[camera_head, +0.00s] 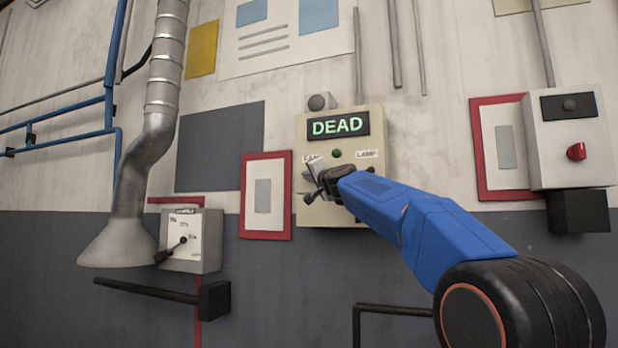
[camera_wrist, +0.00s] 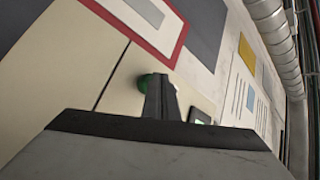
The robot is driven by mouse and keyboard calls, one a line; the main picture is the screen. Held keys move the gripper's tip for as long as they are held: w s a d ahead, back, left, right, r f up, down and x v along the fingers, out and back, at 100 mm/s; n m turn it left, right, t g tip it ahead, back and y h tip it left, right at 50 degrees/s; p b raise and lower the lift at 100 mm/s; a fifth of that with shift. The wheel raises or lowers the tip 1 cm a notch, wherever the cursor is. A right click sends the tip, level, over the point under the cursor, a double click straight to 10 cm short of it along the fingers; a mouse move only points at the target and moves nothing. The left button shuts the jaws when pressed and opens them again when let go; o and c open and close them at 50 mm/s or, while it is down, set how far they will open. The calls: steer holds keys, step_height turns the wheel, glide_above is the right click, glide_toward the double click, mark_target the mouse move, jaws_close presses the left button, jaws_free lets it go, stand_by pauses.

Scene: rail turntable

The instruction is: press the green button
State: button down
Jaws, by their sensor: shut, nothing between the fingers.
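A beige control box (camera_head: 372,118) on the wall carries a lit display (camera_head: 338,127) reading DEAD. Below the display is a small round green spot (camera_head: 337,153) between two white labels; the right one reads LAMP. My gripper (camera_head: 316,178) is in front of the lower left of the box and hides part of its face and the left label. In the wrist view my gripper (camera_wrist: 159,92) is shut and empty, its fingers pointing at the box. A round green button (camera_wrist: 145,81) shows just beside the fingertips, partly covered by them. I cannot tell whether they touch it.
A red-framed panel (camera_head: 246,211) hangs left of the box. Further left are a dial box (camera_head: 206,232) with a lever and a grey duct (camera_head: 143,165). On the right is a white box (camera_head: 545,150) with a red knob (camera_head: 577,151).

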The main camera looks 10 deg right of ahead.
steer(key=shift+s+a, duration=0.3)
steer(key=shift+s, duration=0.15)
steer(key=shift+s+a, duration=0.75)
steer(key=shift+s, duration=0.25)
steer(key=shift+s+a, duration=0.7)
steer(key=shift+s, duration=0.3)
